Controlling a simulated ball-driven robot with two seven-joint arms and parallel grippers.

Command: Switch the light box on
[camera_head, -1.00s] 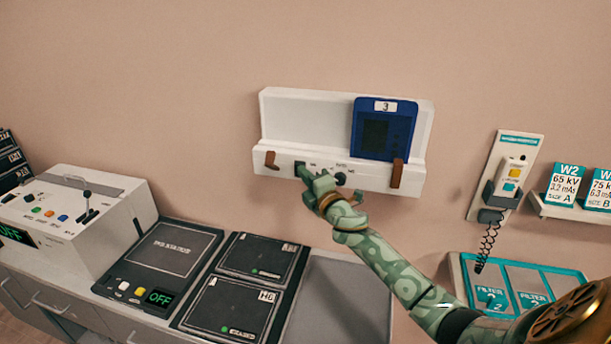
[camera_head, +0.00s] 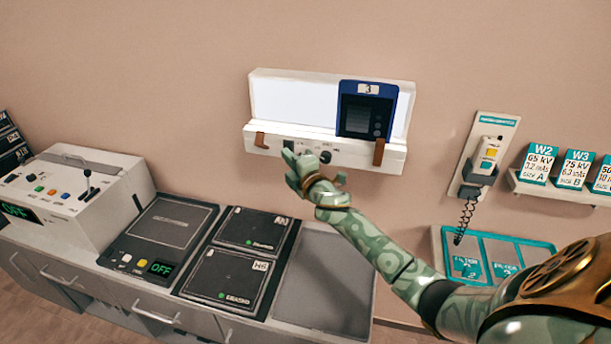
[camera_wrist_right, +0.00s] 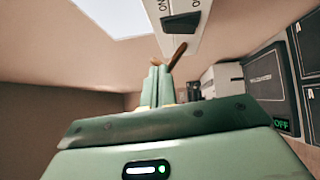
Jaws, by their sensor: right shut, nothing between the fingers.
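The white light box (camera_head: 262,144) hangs on the wall, and its viewing panel (camera_head: 290,100) is bright white. A blue-framed film marked 3 (camera_head: 367,112) stands against the panel's right part. The dark rocker switch (camera_head: 288,144) is on the left of the front ledge; it also shows in the wrist view (camera_wrist_right: 181,23), with ON lettering beside it. My right gripper (camera_head: 287,157) is just below the switch. Its fingers are shut and empty, and in the wrist view their tips (camera_wrist_right: 159,66) look apart from the switch. My left gripper is not in view.
A dark knob (camera_head: 325,157) and brown clips (camera_head: 260,140) (camera_head: 378,152) are on the ledge. Below are a control console (camera_head: 75,190), a station reading OFF (camera_head: 160,240) and dark cassettes (camera_head: 250,228). A corded handset (camera_head: 487,155) hangs at right.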

